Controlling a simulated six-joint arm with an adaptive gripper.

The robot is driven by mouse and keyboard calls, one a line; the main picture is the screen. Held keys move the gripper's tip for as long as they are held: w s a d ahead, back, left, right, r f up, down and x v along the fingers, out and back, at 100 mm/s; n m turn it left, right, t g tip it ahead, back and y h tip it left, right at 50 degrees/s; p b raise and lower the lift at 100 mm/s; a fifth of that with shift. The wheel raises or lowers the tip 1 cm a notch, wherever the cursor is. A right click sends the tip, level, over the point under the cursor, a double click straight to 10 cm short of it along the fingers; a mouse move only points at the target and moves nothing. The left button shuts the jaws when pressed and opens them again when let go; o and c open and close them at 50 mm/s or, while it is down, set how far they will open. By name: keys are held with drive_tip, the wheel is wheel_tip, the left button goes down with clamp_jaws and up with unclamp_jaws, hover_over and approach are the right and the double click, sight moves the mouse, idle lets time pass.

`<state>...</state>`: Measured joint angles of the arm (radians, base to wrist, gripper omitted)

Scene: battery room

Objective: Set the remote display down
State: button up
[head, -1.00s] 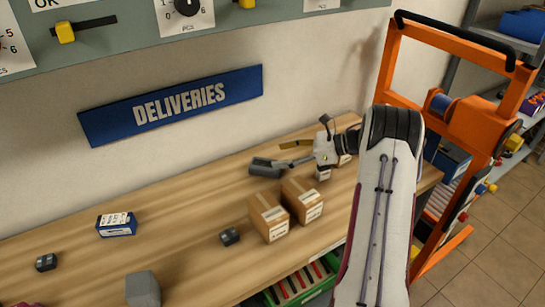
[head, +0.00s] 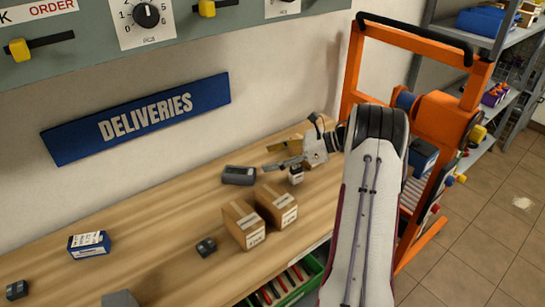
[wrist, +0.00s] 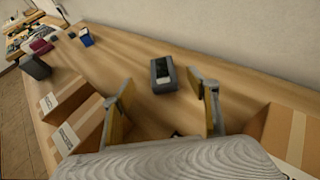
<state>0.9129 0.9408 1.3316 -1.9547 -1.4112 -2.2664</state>
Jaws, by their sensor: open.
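The remote display, a dark grey block-like device (head: 238,175), lies on the wooden bench left of my gripper. In the wrist view it (wrist: 163,75) sits just beyond and between the fingertips, with a dark screen on its upper side. My gripper (head: 268,157) is open and empty, its fingers pointing left toward the display. A small gap shows between the fingertips and the display.
Cartons (head: 243,224) stand in front of the display. A small white dark-topped item (head: 296,175) is close to my gripper. A blue box (head: 89,244) and small dark blocks (head: 206,247) lie farther left. An orange frame (head: 425,120) stands right. Bench behind the display is clear.

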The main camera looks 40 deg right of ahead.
drive_tip(key=w+a+r+m+t+h, duration=0.25)
drive_tip(key=w+r+m, duration=0.25)
drive_tip(key=r, duration=0.4)
drive_tip(key=w+a+r+m+t+h, duration=0.1)
drive_tip(key=w+r+m+t+h, duration=0.1)
drive_tip(key=w+r+m+h, duration=0.5)
drive_tip(key=s+a+r+m+h, duration=0.1)
drive_tip(key=s+a+r+m, duration=0.15)
drive_tip(key=r+m, duration=0.4)
drive_tip(key=s+a+r+m+h, duration=0.2)
drive_tip(key=s+r+m, duration=0.25)
drive_tip(key=r, duration=0.25)
drive_tip(key=s+a+f+m+g+y, duration=0.1)
drive_tip(key=s+a+f+m, duration=0.4)
drive_tip(key=s, duration=0.7)
drive_tip(key=s+a+f+m+g+y, duration=0.1)
drive_tip(key=s+a+f+m+g, duration=0.3)
drive_tip(key=s+a+m, duration=0.5)
drive_tip(key=s+a+f+m+g+y, duration=0.1)
drive_tip(key=s+a+f+m+g, duration=0.2)
drive_tip(key=s, duration=1.4)
drive_tip(key=a+f+m, duration=0.3)
drive_tip(key=a+m, duration=0.2)
drive_tip(key=a, duration=0.2)
